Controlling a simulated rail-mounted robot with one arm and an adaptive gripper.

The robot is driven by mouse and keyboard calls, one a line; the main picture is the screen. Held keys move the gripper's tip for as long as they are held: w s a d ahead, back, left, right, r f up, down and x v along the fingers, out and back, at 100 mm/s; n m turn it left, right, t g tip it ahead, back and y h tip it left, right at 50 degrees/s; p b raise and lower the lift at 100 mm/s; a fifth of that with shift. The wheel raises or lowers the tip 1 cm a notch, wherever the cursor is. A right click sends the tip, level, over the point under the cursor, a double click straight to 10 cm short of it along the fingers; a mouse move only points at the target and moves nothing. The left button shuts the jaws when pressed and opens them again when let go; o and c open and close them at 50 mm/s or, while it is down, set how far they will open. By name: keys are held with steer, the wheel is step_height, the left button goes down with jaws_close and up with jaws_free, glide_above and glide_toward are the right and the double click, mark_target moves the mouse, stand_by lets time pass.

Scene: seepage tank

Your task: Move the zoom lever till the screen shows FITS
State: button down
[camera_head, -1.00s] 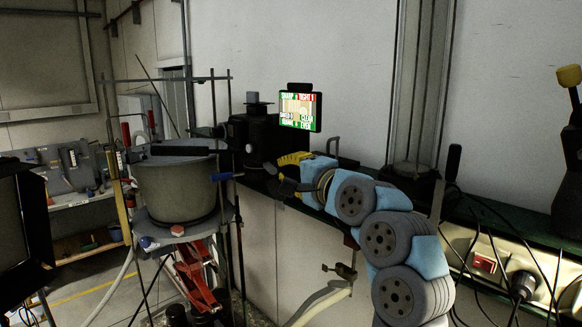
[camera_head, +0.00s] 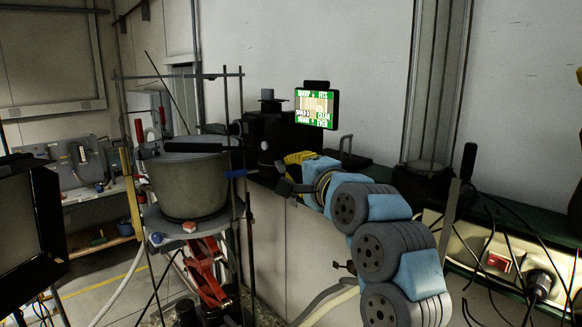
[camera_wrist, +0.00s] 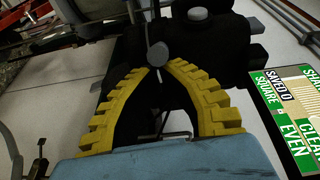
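The screen (camera_head: 317,107) stands behind the dark camera-like device (camera_head: 268,135). Its upper right field reads FITS in green, and the other fields are green too. It also shows, partly cut off, in the wrist view (camera_wrist: 288,115), with SAVED 0, SQUARE, CLEAR and EVEN. My gripper (camera_head: 284,174) is at the device's right front. In the wrist view its yellow fingers (camera_wrist: 161,67) curve inward, tips close together by a grey round knob (camera_wrist: 157,53), which looks like the lever's end. I cannot tell whether the tips clasp it.
A grey round tank (camera_head: 188,190) stands left of the device on a stand with rods and a red jack (camera_head: 205,270). Cables and a power strip (camera_head: 500,262) lie at the right. The wall is behind.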

steer(key=s+d+b, duration=0.4)
steer(key=s+d, duration=0.4)
steer(key=shift+s+d, duration=0.25)
steer(key=shift+s, duration=0.15)
stand_by(0.7)
steer(key=w+a+p, duration=0.2)
steer(key=w+a, duration=0.5)
steer(key=w, duration=0.1)
steer(key=shift+w+a, duration=0.35)
stand_by(0.5)
steer(key=shift+s+p, duration=0.1)
steer(key=shift+p, duration=0.25)
